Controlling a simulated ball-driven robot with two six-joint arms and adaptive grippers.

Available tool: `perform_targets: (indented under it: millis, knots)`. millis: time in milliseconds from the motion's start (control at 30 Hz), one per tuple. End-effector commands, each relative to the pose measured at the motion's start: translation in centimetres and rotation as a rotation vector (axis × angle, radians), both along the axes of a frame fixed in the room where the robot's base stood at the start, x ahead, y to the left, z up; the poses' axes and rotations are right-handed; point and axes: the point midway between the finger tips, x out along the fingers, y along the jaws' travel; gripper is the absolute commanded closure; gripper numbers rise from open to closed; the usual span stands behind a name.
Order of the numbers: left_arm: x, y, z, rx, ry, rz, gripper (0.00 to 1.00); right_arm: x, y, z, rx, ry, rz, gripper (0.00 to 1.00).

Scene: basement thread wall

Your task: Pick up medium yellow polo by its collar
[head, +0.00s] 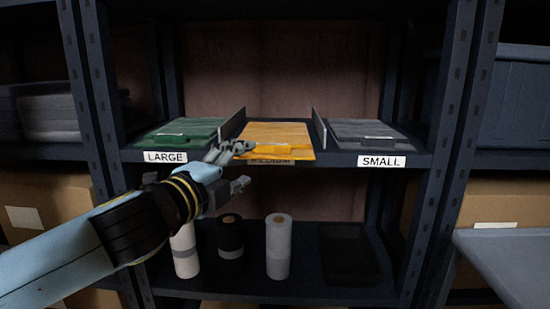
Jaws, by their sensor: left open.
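The yellow polo (270,134) lies folded flat in the middle bay of the shelf, between two upright dividers. Its collar (283,150) faces the shelf's front edge. My left gripper (246,165) is open and empty at the front of the shelf, just left of the collar. One finger is near the polo's front left corner and the other is lower, below the shelf board. I cannot tell whether the upper finger touches the polo. My right gripper is not in view.
A green polo (183,132) lies left above a LARGE label, a grey one (367,133) right above a SMALL label. Thin dividers (319,128) flank the middle bay. Rolls (278,246) and a dark bin (347,255) stand on the lower shelf. A grey surface (510,262) is at the right.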

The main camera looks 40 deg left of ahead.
Motion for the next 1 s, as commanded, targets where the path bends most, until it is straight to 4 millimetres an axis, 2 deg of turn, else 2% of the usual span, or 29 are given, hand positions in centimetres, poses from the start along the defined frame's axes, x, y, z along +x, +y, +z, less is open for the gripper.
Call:
perform_targets:
  millis: [300, 467, 733, 833, 1000]
  knots:
    - [4.6, 0.7, -0.1, -0.002, -0.002, 0.000, 0.46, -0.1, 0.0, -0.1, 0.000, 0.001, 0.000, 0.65]
    - [5.8, 1.0, -0.2, 0.000, 0.000, -0.001, 0.46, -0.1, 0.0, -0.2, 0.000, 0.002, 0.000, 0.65]
    - [9.6, 2.2, -0.7, -0.003, 0.000, 0.000, 0.46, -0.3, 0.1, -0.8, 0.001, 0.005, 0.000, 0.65]
    - [10.4, 2.3, -0.7, -0.002, 0.002, -0.001, 0.46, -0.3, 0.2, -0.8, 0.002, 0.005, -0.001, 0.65]
    - [10.6, 2.3, -0.7, -0.001, 0.002, -0.002, 0.46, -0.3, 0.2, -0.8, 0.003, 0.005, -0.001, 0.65]
